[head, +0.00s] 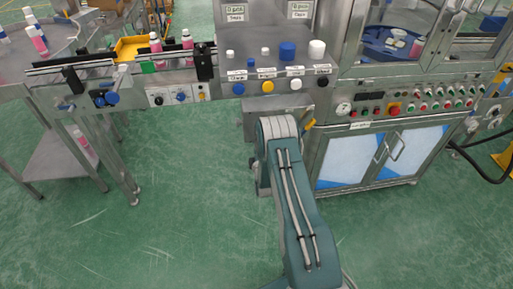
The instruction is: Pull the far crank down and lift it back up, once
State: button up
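My teal arm rises from the bottom of the head view to the front of the steel machine (345,85). My gripper cannot be made out; it is out of sight beyond or behind the arm's upper end. No part is clearly recognisable as the far crank. A small yellow piece (309,124) shows just right of the arm's upper end, too small to identify. Blue round knobs or handles (111,98) sit under the conveyor at the left, also too small to identify.
The conveyor (80,66) carries pink bottles (156,43). A panel with coloured buttons (394,109) sits above the cabinet doors (345,157). A steel frame with a lower shelf (60,165) stands left. The green floor (175,210) between is clear.

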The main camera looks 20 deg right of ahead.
dwell(0.3)
jog(key=shift+s, duration=0.15)
jog(key=v, duration=1.1)
jog(key=shift+s, duration=0.3)
jog(key=shift+a, duration=0.1)
